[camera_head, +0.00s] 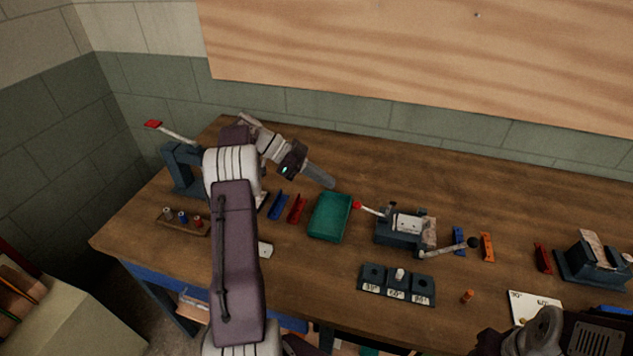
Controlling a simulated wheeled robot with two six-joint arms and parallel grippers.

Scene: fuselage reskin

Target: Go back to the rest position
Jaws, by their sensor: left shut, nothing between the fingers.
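My left arm rises from the bottom and bends over the left half of the wooden bench (480,190). My left gripper (320,175) is above the bench, up and behind the green tray (330,217). Its fingers point right and slightly down, are shut, and hold nothing. My left forearm hides part of the bench behind it. Dark parts show at the bottom right edge, but no fingers of my right gripper can be made out there.
A blue-grey lever press (185,170) stands at the back left. Blue (279,206) and red (297,208) pieces lie left of the tray. A clamp fixture (400,228) stands right of it, with a labelled block (397,286) in front. Another dark fixture (592,262) is far right.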

